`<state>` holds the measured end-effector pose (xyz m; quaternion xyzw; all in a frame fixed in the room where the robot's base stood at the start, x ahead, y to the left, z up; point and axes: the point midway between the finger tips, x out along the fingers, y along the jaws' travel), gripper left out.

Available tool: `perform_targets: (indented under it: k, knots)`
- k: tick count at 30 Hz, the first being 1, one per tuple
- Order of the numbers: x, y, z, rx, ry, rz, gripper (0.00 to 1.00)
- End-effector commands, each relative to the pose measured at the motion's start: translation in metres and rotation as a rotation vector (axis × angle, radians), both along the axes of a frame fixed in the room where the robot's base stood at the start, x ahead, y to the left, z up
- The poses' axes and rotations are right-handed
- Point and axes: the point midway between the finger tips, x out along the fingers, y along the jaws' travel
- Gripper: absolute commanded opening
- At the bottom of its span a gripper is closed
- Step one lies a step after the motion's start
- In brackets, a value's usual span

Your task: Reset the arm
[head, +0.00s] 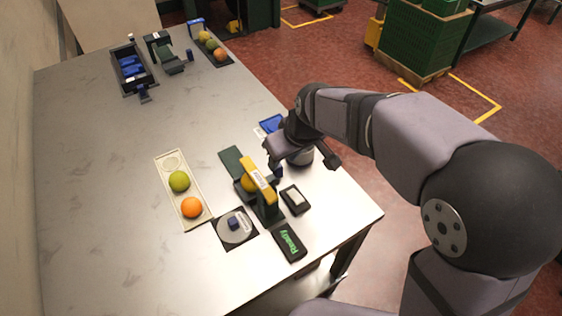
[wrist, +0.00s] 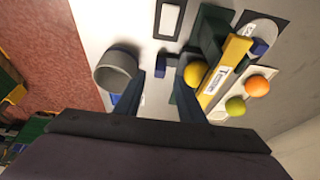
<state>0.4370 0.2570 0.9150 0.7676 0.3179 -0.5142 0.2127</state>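My gripper (wrist: 171,66) shows in the wrist view as two dark blue fingers with a gap between them, and nothing is held in it. In the head view my gripper (head: 276,170) hangs over the near right part of the table, beside a yellow-topped stand (head: 258,180). A yellow round fruit (wrist: 195,74) sits at the stand, close to the right finger in the wrist view. A pale tray (head: 167,164) holds a green fruit (head: 179,181) and an orange (head: 191,207).
A grey cup (wrist: 115,68) stands beside the gripper. A display reading "Ready" (head: 289,242), a grey disc with a blue block (head: 233,224), and a small dark box (head: 295,199) lie near the stand. A dark bin (head: 130,66) and another fruit tray are farther back. The left tabletop (head: 90,180) is clear.

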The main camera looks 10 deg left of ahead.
Motion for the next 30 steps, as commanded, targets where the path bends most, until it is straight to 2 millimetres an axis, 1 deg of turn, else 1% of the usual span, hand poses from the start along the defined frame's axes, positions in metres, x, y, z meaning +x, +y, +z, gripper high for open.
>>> perform_targets:
  k: [1, 4, 17, 20, 23, 26, 27, 29, 30]
  knots:
    - [-0.001, -0.001, 0.004, 0.001, -0.002, 0.0, 0.36]
    - [-0.002, -0.002, 0.008, 0.0, -0.001, 0.0, 0.36]
    - [-0.002, -0.003, 0.008, 0.0, 0.0, 0.0, 0.36]
    - [-0.003, -0.011, 0.01, -0.005, 0.008, -0.018, 0.36]
    - [-0.006, -0.034, 0.013, -0.019, 0.031, -0.072, 0.36]
    - [-0.015, -0.073, 0.017, -0.042, 0.074, -0.167, 0.36]
    - [-0.022, -0.093, 0.018, -0.053, 0.096, -0.216, 0.36]
    - [-0.034, -0.123, 0.02, -0.072, 0.132, -0.295, 0.36]
    - [-0.044, -0.143, 0.021, -0.082, 0.157, -0.35, 0.36]
